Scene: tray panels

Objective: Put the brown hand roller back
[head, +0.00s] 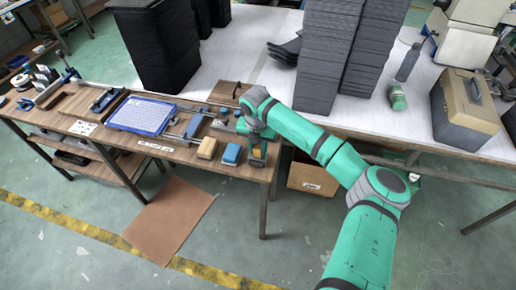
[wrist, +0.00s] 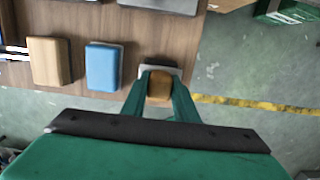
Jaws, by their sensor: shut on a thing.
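My gripper (wrist: 158,96) is shut on the brown hand roller (wrist: 159,86), which shows as a brown block between the two green fingers in the wrist view. A pale grey part shows just beyond it. In the head view, my gripper (head: 258,150) is over the right end of the wooden table (head: 180,153), with the roller (head: 257,162) below it. The fingers partly hide the roller. I cannot tell whether it touches the table top.
A blue block (wrist: 102,66) and a tan block (wrist: 48,61) sit left of the roller. A blue tray (head: 142,116) lies farther left. Dark stacked panels (head: 325,60) stand behind. The table's right edge is close to my gripper, with open floor beyond.

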